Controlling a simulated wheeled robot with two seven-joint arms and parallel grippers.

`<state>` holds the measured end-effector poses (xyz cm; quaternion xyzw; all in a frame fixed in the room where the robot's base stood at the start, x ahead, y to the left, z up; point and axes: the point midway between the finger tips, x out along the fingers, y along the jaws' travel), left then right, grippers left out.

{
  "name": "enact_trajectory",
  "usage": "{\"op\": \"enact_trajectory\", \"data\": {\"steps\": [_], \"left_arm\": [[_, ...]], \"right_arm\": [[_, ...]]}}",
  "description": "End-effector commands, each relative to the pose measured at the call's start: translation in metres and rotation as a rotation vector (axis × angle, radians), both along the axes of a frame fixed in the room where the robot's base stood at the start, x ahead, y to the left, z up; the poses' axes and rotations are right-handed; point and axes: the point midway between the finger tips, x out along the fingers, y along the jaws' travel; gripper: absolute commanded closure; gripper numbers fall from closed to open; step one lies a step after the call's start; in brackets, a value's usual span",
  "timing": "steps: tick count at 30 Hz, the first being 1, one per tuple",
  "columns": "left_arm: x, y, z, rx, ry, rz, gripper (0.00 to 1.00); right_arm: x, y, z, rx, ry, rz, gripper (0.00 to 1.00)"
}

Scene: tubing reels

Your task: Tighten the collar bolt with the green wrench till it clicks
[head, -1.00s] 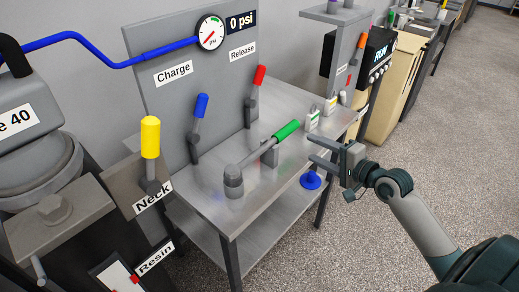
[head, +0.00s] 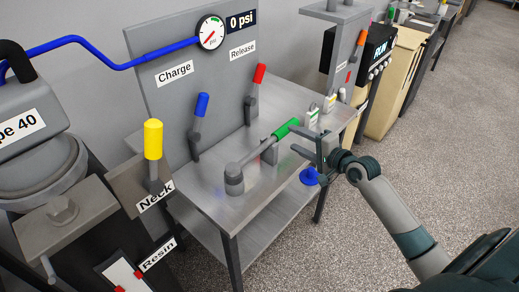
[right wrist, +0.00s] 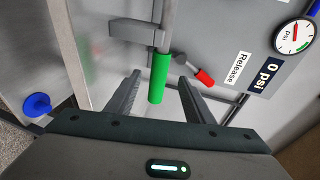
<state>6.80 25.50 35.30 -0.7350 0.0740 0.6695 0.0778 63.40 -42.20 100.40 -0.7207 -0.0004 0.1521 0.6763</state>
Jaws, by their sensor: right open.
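The green wrench handle (head: 286,129) sticks out from a grey shaft that runs to a round grey collar bolt (head: 234,178) on the metal table. A small grey bracket stands beside the shaft. My right gripper (head: 305,143) is open, close to the handle's end. In the right wrist view the green handle (right wrist: 158,78) lies between the two spread fingers (right wrist: 160,95), apart from both. The far end of the wrench is out of the wrist view. My left gripper is not in view.
A blue lever (head: 201,105) and a red lever (head: 258,76) stand on the table before the panel (head: 160,45). The gauge (head: 210,33) sits beside a 0 psi display (head: 241,21). A blue knob (head: 309,176) is at the table's right edge. Small tagged items (head: 312,115) stand behind the handle.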

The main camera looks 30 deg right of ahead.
Motion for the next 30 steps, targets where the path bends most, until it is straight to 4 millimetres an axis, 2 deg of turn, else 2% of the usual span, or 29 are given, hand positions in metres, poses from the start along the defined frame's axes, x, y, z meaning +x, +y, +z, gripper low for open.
{"op": "enact_trajectory", "data": {"steps": [9,15,30], "left_arm": [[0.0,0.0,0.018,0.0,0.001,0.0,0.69],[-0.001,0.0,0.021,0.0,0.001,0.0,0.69],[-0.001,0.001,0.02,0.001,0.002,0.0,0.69]], "right_arm": [[0.029,0.005,-0.004,0.001,0.0,0.0,0.52],[0.046,0.009,-0.011,0.001,0.0,0.0,0.52],[0.048,0.01,-0.012,0.0,0.0,0.0,0.52]]}}
